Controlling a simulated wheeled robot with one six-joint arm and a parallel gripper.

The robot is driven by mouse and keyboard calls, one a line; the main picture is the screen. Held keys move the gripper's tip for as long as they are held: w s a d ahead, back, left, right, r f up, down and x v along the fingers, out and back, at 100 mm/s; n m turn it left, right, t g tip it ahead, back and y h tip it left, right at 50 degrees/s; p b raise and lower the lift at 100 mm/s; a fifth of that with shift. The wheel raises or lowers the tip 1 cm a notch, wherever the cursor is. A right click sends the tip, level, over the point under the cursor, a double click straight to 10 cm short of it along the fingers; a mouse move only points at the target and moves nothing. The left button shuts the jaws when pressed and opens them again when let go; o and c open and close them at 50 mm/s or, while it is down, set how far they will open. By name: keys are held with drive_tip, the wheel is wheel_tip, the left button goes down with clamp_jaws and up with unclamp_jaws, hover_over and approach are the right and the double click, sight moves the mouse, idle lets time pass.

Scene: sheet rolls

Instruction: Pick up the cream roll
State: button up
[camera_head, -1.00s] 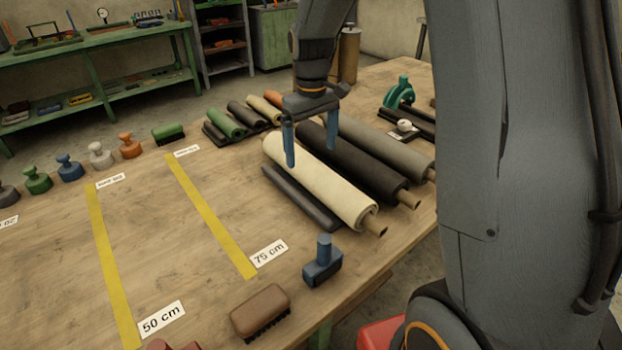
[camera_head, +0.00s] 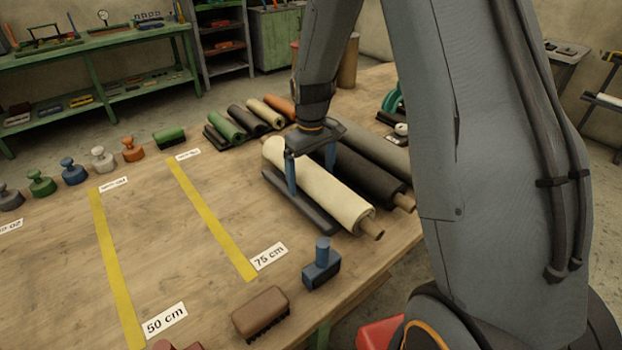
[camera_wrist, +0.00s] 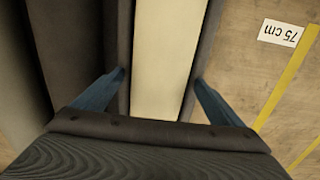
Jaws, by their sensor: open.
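The cream roll (camera_head: 330,196) lies at a slant on the wooden table, its brown core end (camera_head: 371,229) sticking out at the near right. My gripper (camera_head: 311,174) is open over the roll, with one blue finger on each side of it. In the wrist view the cream roll (camera_wrist: 166,65) runs between the two fingertips of my gripper (camera_wrist: 160,78), with a gap on both sides. The roll's far end shows just left of my gripper. I cannot tell how far down the fingers reach beside it.
Dark rolls (camera_head: 362,178) lie close on the right, and a thin dark bar (camera_head: 300,203) lies along the left side. A blue stamp-like tool (camera_head: 321,263) and a brown brush (camera_head: 261,314) stand nearer. The table between the yellow strips (camera_head: 212,220) is clear.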

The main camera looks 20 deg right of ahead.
drive_tip(key=c, duration=2.1)
drive_tip(key=shift+w+r, duration=0.1)
drive_tip(key=shift+c, duration=0.2)
